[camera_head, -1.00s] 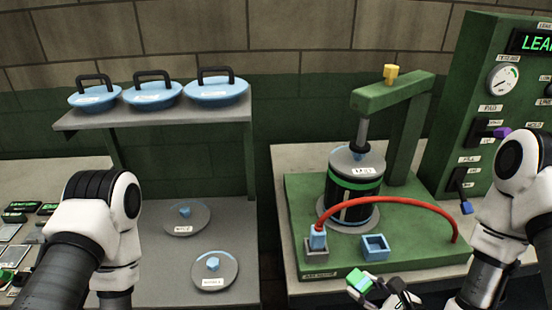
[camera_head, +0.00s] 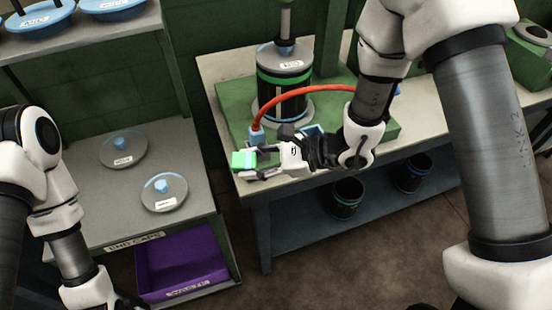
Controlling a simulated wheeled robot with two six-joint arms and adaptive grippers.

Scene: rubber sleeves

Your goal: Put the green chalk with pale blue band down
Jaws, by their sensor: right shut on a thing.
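The green chalk (camera_head: 243,161) is a small bright green piece with a pale part at its left end. My right gripper (camera_head: 255,162) is shut on it and holds it out to the left, at the front left corner of the green press base. It looks held above the worktop, but the exact gap cannot be told. The fingers hide part of the chalk. My left arm comes in at the left, and its fingers are cut off by the bottom edge.
The press holds a dark cylinder (camera_head: 282,98) with a green band, and a red hose (camera_head: 310,92) arches beside it. Two round lids (camera_head: 164,193) lie on the grey table (camera_head: 105,215). A purple bin (camera_head: 180,262) is below. Dark buckets (camera_head: 347,197) stand on the lower shelf.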

